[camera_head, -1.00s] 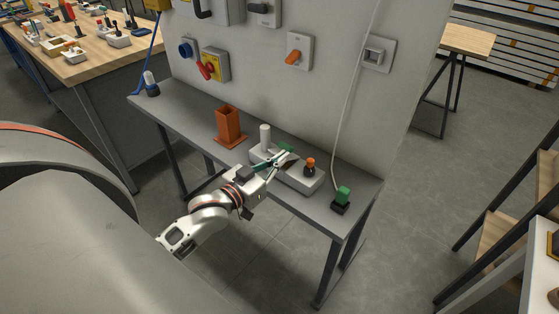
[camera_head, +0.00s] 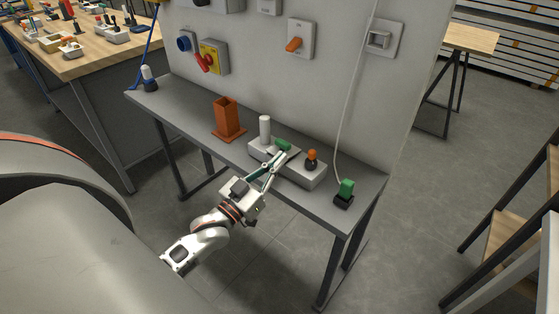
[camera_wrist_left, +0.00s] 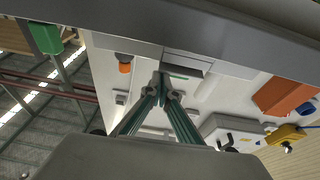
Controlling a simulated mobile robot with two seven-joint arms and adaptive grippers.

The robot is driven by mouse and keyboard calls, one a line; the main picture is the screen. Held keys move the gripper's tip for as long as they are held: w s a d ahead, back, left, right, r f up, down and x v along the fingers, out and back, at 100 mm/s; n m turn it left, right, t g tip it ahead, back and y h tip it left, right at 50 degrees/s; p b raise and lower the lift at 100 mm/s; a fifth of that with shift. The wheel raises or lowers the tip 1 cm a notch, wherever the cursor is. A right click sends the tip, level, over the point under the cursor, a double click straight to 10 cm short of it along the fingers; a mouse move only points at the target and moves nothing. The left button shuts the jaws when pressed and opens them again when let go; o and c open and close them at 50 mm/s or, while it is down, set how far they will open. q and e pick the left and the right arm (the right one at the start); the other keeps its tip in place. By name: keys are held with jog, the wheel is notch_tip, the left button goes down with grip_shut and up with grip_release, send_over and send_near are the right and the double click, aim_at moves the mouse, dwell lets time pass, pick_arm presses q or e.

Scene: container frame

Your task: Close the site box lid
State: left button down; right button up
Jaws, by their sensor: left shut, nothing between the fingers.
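I cannot surely make out the site box or its lid. A grey wall box with a black handle (camera_wrist_left: 232,130) shows in the left wrist view; in the head view only the bottom edge of grey boxes (camera_head: 222,7) shows at the top. My left gripper (camera_head: 282,156) is shut and empty at the grey bench's front side, by a low grey block fixture (camera_head: 303,172). A green piece (camera_head: 283,145) on the fixture is just beyond the fingertips; contact cannot be told. The left wrist view shows the fingers (camera_wrist_left: 168,84) meeting at their tips. My right gripper is out of view.
The bench (camera_head: 180,112) carries an orange square holder (camera_head: 228,117), a black-and-orange knob (camera_head: 311,160) and a green plug piece (camera_head: 346,188). The wall behind holds a red-and-yellow switch (camera_head: 212,57) and an orange switch (camera_head: 295,45). A white cable (camera_head: 345,110) hangs at the right.

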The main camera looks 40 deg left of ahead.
pick_arm(q)
jog(key=shift+s+f, duration=0.1)
jog(key=shift+f, duration=0.6)
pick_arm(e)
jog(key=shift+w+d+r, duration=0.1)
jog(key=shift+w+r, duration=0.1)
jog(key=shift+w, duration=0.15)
pick_arm(q)
jog(key=shift+f, duration=0.25)
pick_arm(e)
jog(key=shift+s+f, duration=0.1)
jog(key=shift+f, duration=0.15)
pick_arm(q)
jog(key=shift+r, duration=0.45)
jog(key=s+r+p, duration=0.2)
jog(key=p, duration=0.1)
jog(key=shift+s+r, duration=0.2)
jog(key=shift+r, duration=0.15)
jog(key=v, duration=0.7)
jog(key=shift+f, duration=0.45)
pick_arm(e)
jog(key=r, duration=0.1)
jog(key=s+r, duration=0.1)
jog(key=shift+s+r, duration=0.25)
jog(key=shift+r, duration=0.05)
pick_arm(q)
jog(key=shift+s+a, duration=0.1)
